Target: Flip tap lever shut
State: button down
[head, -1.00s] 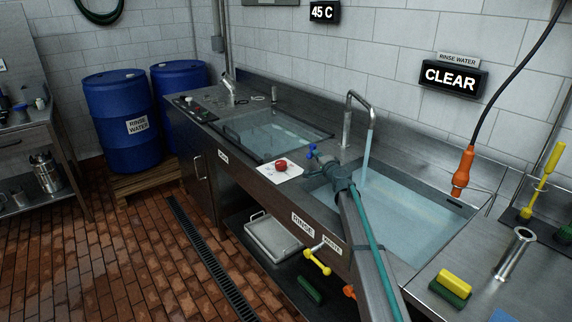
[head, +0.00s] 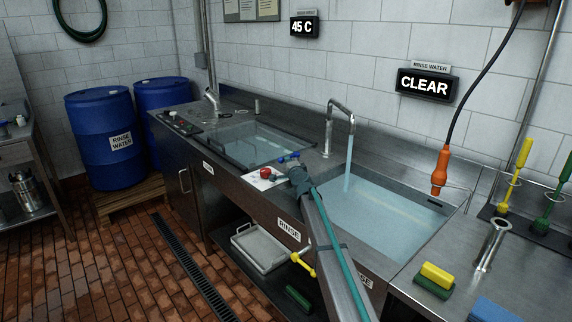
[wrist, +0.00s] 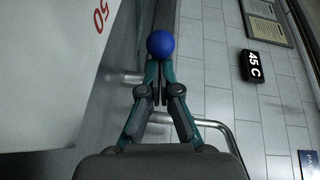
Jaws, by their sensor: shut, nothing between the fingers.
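The tap (head: 342,108) has a curved metal spout, and water runs from it into the rinse basin (head: 385,215). The blue tap lever (head: 288,158) shows just beyond my gripper (head: 294,170) in the head view. In the wrist view, its round blue knob (wrist: 160,44) sits right at the tips of my gripper (wrist: 158,72). The fingers are together with nothing between them. The knob is in front of the tips; whether they touch it I cannot tell. The knob hides the rest of the lever in the wrist view.
A red knob (head: 266,174) on a white plate is left of my gripper. A second basin (head: 262,140) lies beyond it. An orange hanging fitting (head: 440,170) is to the right. A yellow valve handle (head: 304,262) is below the sink front. Displays read 45 C and CLEAR.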

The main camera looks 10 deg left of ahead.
jog(key=shift+w+a+r, duration=0.25)
jog(key=shift+a+r, duration=0.1)
jog(key=shift+a, duration=0.35)
jog(key=shift+s, duration=0.1)
jog(key=s+d, duration=0.3)
jog(key=shift+d+r+b, duration=0.2)
jog(key=shift+d+b, duration=0.05)
jog(key=shift+b, duration=0.05)
jog(key=s+p, duration=0.1)
jog(key=s, duration=0.1)
jog(key=s+a+p, duration=0.1)
jog(key=s, duration=0.2)
jog(key=s+a+p, duration=0.1)
jog(key=s, duration=0.1)
jog(key=shift+s+a+r, duration=0.25)
jog(key=shift+s+r, duration=0.05)
jog(key=shift+s+a+f, duration=0.2)
jog(key=shift+s+a, duration=0.05)
jog(key=shift+s, duration=0.35)
